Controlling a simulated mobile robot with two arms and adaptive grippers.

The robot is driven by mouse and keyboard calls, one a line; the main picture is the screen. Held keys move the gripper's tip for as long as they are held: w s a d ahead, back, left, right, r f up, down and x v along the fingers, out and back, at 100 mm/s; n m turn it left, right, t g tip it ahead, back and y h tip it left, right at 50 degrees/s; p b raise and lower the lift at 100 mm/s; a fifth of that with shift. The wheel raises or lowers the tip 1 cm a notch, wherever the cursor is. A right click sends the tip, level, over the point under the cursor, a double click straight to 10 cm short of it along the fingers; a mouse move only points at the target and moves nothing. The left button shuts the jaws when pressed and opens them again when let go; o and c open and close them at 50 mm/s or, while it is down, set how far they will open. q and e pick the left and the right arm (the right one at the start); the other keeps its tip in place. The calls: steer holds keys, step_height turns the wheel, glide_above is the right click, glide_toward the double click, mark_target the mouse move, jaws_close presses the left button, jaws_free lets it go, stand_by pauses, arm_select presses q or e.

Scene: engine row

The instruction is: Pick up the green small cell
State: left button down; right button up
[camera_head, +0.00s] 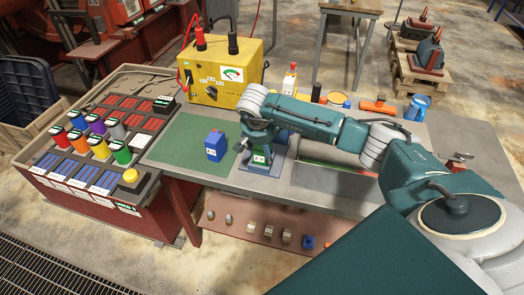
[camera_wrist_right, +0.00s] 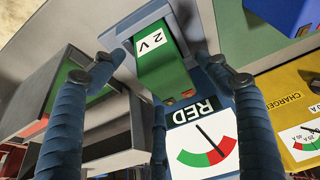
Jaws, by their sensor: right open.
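The green small cell (camera_wrist_right: 165,72) has a white "2 V" label. It sits in a blue-grey stand (camera_wrist_right: 217,93) with a "RED" dial in the right wrist view. In the head view the blue stand (camera_head: 270,170) is on the bench, and the cell is mostly hidden under my right gripper (camera_head: 257,147). In the wrist view my right gripper (camera_wrist_right: 163,75) is open, with its fingers spread around the cell's sides. I cannot tell whether any finger touches it. My left gripper is not in view.
A blue cell (camera_head: 214,149) stands on the green mat (camera_head: 180,142) left of the stand. A yellow charger (camera_head: 222,75) stands behind. A rack (camera_head: 100,205) with several colored cylinders is at the left. Several small items line the bench's back edge.

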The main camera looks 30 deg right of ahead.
steer(key=c, duration=1.8)
steer(key=shift+w+r, duration=0.1)
jaws_close()
steer(key=shift+r, duration=0.6)
step_height(320, 180, up, 19)
steer(key=b, duration=0.5)
